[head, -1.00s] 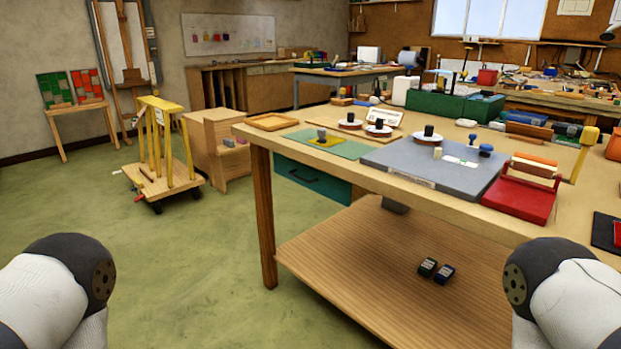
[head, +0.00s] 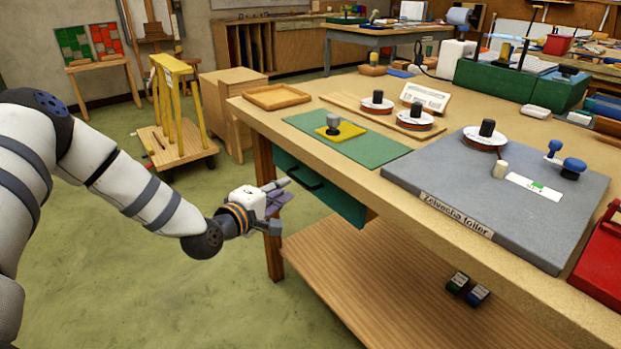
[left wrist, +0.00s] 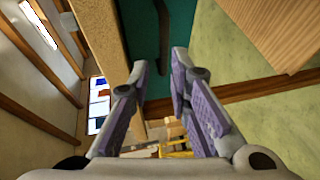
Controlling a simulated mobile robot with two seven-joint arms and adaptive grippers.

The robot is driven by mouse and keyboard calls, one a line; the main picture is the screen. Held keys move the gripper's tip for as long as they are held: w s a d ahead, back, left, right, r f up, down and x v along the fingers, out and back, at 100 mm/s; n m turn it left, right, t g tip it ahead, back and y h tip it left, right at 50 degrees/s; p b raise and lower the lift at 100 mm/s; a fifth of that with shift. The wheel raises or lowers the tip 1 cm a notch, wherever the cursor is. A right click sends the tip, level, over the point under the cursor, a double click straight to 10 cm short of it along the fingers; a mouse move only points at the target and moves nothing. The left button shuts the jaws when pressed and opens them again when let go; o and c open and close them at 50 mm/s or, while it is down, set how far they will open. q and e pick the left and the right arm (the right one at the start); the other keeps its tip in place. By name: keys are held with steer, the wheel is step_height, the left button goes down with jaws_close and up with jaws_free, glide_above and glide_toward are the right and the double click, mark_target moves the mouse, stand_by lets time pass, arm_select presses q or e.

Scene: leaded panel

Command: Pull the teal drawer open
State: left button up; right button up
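The teal drawer (head: 346,207) sits under the near left edge of the wooden workbench and looks shut. Its dark bar handle (head: 304,177) runs along the front. My left gripper (head: 281,205) is in front of the drawer, a short way off the handle, and partly overlaps the drawer's left end in the head view. In the left wrist view the teal front (left wrist: 180,22) and the handle (left wrist: 164,42) show ahead, between the spread fingers (left wrist: 160,66). The gripper is open and empty, not seen touching the handle. My right gripper is out of view.
The workbench top (head: 395,180) overhangs the drawer; its front leg (head: 266,200) stands near my gripper. A lower shelf (head: 370,285) lies beneath. A yellow rack trolley (head: 178,110) and a wooden box unit (head: 228,105) stand behind. The green floor at left is clear.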

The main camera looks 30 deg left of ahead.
mark_target(297, 182)
arm_select(q)
steer(key=w, duration=0.2)
steer(key=w+f, duration=0.1)
steer(key=w, duration=0.2)
steer(key=w+f+b, duration=0.1)
steer(key=w, duration=0.1)
steer(key=shift+w, duration=0.35)
jaws_close()
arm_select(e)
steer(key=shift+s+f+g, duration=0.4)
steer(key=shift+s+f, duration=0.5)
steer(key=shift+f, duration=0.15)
